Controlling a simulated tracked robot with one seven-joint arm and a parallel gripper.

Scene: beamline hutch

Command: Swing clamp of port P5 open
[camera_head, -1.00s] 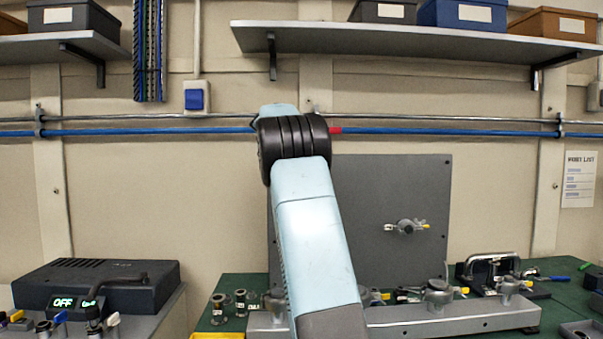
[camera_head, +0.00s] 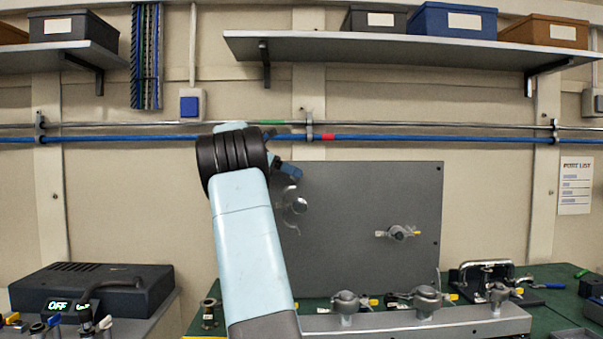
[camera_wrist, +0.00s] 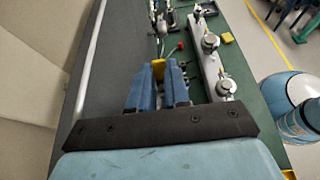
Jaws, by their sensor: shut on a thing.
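My gripper (camera_wrist: 158,92) shows in the wrist view as two blue fingers, close beside the grey upright panel (camera_wrist: 108,62). The fingers are shut on a yellow piece (camera_wrist: 158,68), which looks like a clamp's tab. In the head view, part of the blue gripper (camera_head: 290,171) shows past my arm in front of the panel (camera_head: 350,190). A round metal port (camera_head: 297,206) sits just below it, partly covered by my arm. Another panel port with a yellow-tipped clamp (camera_head: 400,233) is to the right. I cannot read any label marking P5.
A metal rail with several ports (camera_head: 425,300) runs along the green bench below the panel. A control box reading OFF (camera_head: 95,288) stands at the left. A shelf (camera_head: 400,45) with boxes hangs above.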

